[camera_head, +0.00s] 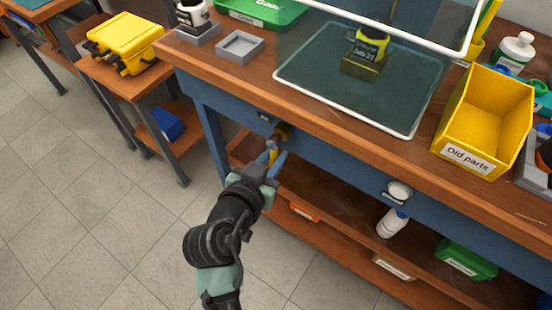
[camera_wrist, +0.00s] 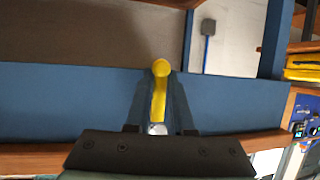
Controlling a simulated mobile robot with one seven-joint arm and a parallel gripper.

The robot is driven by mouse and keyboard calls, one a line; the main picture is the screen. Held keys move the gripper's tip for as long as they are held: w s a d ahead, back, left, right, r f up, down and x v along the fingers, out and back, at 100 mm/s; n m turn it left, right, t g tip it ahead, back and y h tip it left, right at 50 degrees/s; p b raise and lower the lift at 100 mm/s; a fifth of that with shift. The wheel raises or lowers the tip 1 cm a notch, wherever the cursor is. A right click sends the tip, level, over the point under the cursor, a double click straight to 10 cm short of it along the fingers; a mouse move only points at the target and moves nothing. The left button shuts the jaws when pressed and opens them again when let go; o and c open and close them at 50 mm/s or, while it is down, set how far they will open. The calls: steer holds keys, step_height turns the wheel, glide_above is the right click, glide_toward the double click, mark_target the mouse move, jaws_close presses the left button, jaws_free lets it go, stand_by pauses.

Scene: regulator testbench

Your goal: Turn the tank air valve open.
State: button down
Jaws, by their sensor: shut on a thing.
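The tank air valve has a yellow lever (camera_wrist: 159,98) and sits at the blue front panel of the workbench. Its brass-coloured body (camera_head: 283,130) shows on the panel in the head view. My gripper (camera_head: 274,158) is at the valve, in front of the panel. In the wrist view my gripper (camera_wrist: 160,78) has its fingers on either side of the lever and is shut on it. The rounded yellow end of the lever shows at the fingertips. Part of the lever is hidden by the fingers.
A clear enclosure with a white rim (camera_head: 345,108) stands on the bench above. A yellow "Old parts" bin (camera_head: 463,155) is at the right. A round white knob (camera_head: 399,191) is on the panel. A lower shelf (camera_head: 345,220) lies below; floor is free at left.

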steer(key=shift+a, duration=0.1)
stand_by(0.3)
steer(key=c, duration=0.8)
jaws_free()
steer(key=p+v, duration=0.1)
steer(key=v, duration=1.2)
steer(key=shift+p, duration=0.3)
